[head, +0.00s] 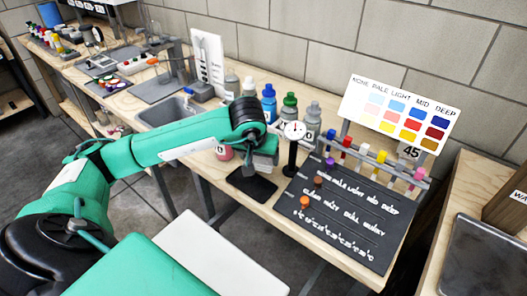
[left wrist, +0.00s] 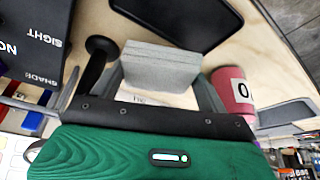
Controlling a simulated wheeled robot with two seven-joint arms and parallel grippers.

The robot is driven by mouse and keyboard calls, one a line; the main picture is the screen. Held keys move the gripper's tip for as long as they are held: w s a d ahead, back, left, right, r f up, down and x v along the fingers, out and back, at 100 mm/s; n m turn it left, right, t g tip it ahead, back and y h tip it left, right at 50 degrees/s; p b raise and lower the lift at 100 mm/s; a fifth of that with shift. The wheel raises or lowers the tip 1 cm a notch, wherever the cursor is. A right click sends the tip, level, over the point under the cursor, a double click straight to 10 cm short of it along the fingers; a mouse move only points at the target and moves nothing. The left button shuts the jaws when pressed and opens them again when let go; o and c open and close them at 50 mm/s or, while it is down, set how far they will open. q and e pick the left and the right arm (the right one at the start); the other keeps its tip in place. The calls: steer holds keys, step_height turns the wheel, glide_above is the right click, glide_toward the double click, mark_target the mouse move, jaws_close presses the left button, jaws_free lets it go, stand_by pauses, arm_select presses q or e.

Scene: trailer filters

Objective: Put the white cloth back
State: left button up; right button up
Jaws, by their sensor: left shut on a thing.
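The white cloth (left wrist: 160,66) looks like a thick, folded, pale grey pad in the left wrist view. My left gripper (head: 262,164) is shut on it, with one finger on each side. In the head view the gripper is over the wooden bench, just behind a flat black pad (head: 252,186). The black pad also shows beyond the cloth in the left wrist view (left wrist: 185,22). Whether the cloth touches the bench is hard to tell. A white label (left wrist: 145,98) with partly hidden lettering shows beneath the cloth. My right gripper is not in view.
A pink container (left wrist: 232,90) stands close beside the gripper. A dial gauge on a black stand (head: 293,145) is on the other side. Several bottles (head: 268,103) stand behind. A black lettered board (head: 345,215) lies to the right, and a sink (head: 165,112) is to the left.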

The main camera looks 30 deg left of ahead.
arm_select(q)
steer(key=w, duration=0.1)
steer(key=w+a, duration=0.1)
steer(key=w, duration=0.2)
steer(key=shift+w+a, duration=0.25)
steer(key=shift+w, duration=0.05)
steer(key=shift+s+f+p, duration=0.1)
steer(key=shift+f+p, duration=0.3)
steer(key=shift+f, duration=1.35)
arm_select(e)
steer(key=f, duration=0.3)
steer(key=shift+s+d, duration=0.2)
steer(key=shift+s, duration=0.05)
arm_select(q)
steer(key=shift+f, duration=0.1)
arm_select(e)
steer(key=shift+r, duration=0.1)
arm_select(q)
steer(key=o, duration=0.9)
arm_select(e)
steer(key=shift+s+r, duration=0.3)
